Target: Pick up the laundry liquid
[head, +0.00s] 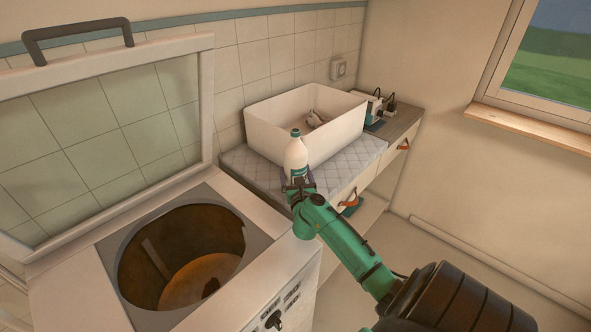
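The laundry liquid (296,154) is a white bottle with a green cap and a dark teal label. It looks upright, in front of the white tub, over the quilted pad. My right gripper (298,184) is at the lower part of the bottle, on the near side. The gripper and wrist hide the bottle's base. I cannot tell whether the fingers are closed on it or whether the bottle rests on the pad. My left gripper is out of view.
A white tub (262,128) stands on the quilted pad (345,164) with a greyish item inside. The top-loading washer (268,280) at left has its glass lid (110,130) raised and its drum open. Drawers with leather pulls (404,145) line the counter front.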

